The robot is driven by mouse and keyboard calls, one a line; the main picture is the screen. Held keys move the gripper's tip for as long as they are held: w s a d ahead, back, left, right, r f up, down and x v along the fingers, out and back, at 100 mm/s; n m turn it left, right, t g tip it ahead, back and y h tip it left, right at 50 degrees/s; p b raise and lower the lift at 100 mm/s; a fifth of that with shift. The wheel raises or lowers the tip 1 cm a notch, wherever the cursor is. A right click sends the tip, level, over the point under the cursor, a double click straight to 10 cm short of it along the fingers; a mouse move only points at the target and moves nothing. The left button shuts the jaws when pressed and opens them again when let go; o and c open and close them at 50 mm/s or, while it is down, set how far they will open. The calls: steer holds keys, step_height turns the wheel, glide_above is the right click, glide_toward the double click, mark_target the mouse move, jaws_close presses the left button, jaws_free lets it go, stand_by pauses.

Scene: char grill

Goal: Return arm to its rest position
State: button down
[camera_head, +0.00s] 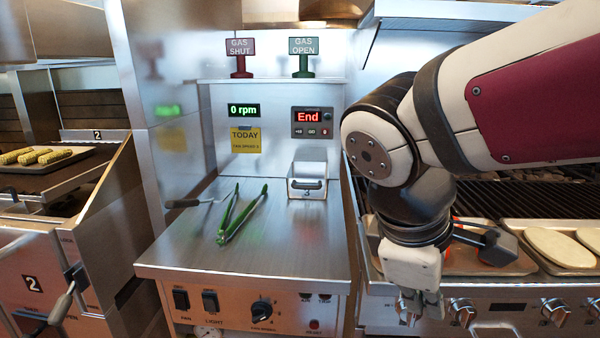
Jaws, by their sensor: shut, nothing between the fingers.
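My arm reaches in from the right edge and bends down in front of the grill at the right. My gripper (420,304) points downward at the lower right, in front of the grill's front panel, with its fingers together and nothing held. My arm hides part of the grill (495,192) and the left end of a tray there.
Green-handled tongs (241,214) and a dark-handled tool (184,203) lie on the steel counter (190,245). A metal box (307,187) stands at its back. Trays (555,262) sit on the grill's front. Corn (37,156) lies on a tray at left.

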steer(key=s+d+f+m+g+y, duration=0.1)
steer(key=s+d+f+m+y, duration=0.1)
steer(key=s+m, duration=0.5)
steer(key=s+d+f+m+y, duration=0.2)
steer(key=s+m, duration=0.3)
steer(key=s, duration=0.3)
step_height(320, 180, up, 18)
steer(key=t+p, duration=0.2)
steer(key=p, duration=1.4)
steer(key=shift+r+t, duration=0.2)
steer(key=shift+t, duration=0.2)
